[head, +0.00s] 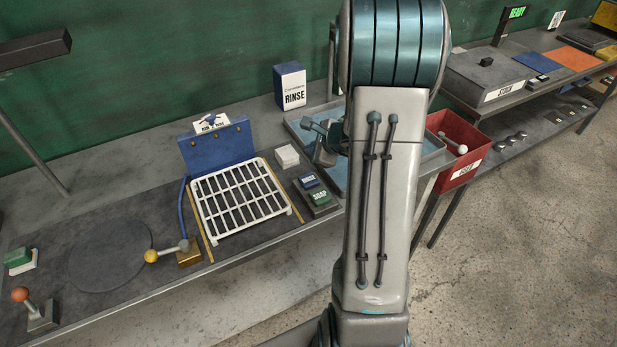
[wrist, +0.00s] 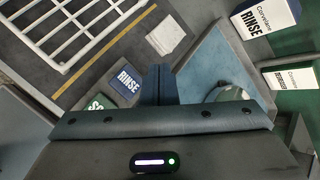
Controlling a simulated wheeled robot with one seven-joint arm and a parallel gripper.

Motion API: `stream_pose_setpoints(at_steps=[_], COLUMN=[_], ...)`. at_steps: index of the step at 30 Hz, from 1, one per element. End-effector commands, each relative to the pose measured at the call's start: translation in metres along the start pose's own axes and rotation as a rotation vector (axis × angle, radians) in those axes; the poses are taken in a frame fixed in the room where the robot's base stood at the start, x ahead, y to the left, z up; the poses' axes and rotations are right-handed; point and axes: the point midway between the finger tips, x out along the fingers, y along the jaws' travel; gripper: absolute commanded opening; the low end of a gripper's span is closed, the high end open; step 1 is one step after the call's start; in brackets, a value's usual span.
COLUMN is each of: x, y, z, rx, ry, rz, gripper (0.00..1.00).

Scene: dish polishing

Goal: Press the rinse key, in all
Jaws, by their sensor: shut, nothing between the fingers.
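The rinse key is a small blue block marked RINSE (head: 309,181), behind the green soap key (head: 319,196) on a dark pad. In the wrist view the rinse key (wrist: 124,82) lies just left of my fingers, with its label and top in sight. My gripper (wrist: 158,84) is shut and empty, its two dark fingers together. They appear between the rinse key and the blue basin; their height above the bench is unclear. The soap key (wrist: 97,103) is partly hidden by my gripper body.
A white rack (head: 240,199) lies left of the keys, with a small white block (head: 286,157) between. A blue basin (head: 429,147) is right of the keys. A blue RINSE box (head: 291,87) stands behind. A red bin (head: 455,137) hangs right. Yellow-knobbed (head: 151,256) and orange-knobbed (head: 20,294) levers stand left.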

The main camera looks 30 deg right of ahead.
Motion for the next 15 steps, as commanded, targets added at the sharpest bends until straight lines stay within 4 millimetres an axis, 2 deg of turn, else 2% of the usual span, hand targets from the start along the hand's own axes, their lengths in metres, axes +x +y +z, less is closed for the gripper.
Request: stream_pose_setpoints(at_steps=[8, 15], x=[0.002, 0.015], y=[0.002, 0.011], z=[0.000, -0.010], rx=[-0.003, -0.002], ry=[-0.002, -0.002], rz=[0.001, 0.002], gripper=[0.00, 0.00])
